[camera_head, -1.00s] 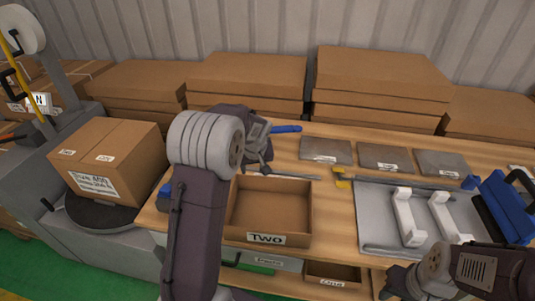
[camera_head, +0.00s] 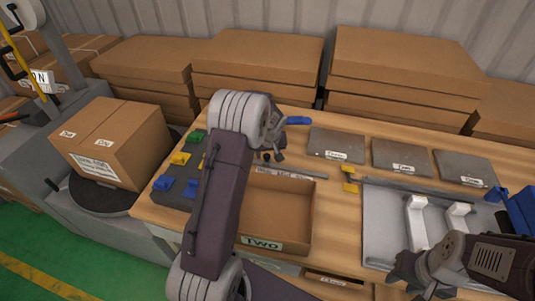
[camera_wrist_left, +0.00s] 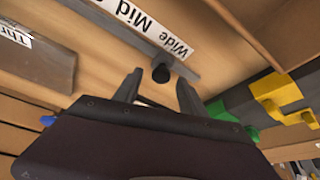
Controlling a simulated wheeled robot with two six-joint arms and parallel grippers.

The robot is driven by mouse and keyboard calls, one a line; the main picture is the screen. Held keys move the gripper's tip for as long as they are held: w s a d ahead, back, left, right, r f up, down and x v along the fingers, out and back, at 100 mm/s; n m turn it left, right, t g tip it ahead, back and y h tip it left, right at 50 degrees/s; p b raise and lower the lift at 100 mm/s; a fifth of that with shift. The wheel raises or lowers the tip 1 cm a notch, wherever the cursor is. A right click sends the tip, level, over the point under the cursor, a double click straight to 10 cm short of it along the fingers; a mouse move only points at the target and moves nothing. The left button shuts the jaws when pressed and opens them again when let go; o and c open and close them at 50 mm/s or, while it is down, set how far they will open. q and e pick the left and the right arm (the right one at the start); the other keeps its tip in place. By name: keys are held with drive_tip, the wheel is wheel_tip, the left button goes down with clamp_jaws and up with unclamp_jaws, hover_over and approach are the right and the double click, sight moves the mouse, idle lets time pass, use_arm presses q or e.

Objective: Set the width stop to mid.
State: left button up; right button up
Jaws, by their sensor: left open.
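The width stop is a grey rail (camera_wrist_left: 190,68) with a white label strip (camera_wrist_left: 150,28) reading "Wide" and "Mid". A small black knob (camera_wrist_left: 161,73) sits at the rail's edge, closer to the word "Wide" than to "Mid". In the head view the label strip (camera_head: 284,172) lies behind the open box, partly hidden by my arm. My left gripper (camera_wrist_left: 158,88) is open, with the knob between and slightly beyond its fingertips; contact cannot be told. It also shows in the head view (camera_head: 272,156). My right gripper (camera_head: 405,278) is at the lower right, its jaws unclear.
An open cardboard box (camera_head: 285,208) labelled "Two" stands in front of the rail. Coloured blocks on a grey block (camera_head: 172,192) lie left of my arm. Grey plates (camera_head: 337,144) lie behind right, and a metal tray (camera_head: 385,215) with white brackets lies right.

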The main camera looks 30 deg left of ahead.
use_arm(q)
drive_tip(key=shift+a+f, duration=0.1)
drive_tip(key=shift+f, duration=0.3)
clamp_jaws()
drive_tip(key=shift+w, duration=0.1)
idle(1.1)
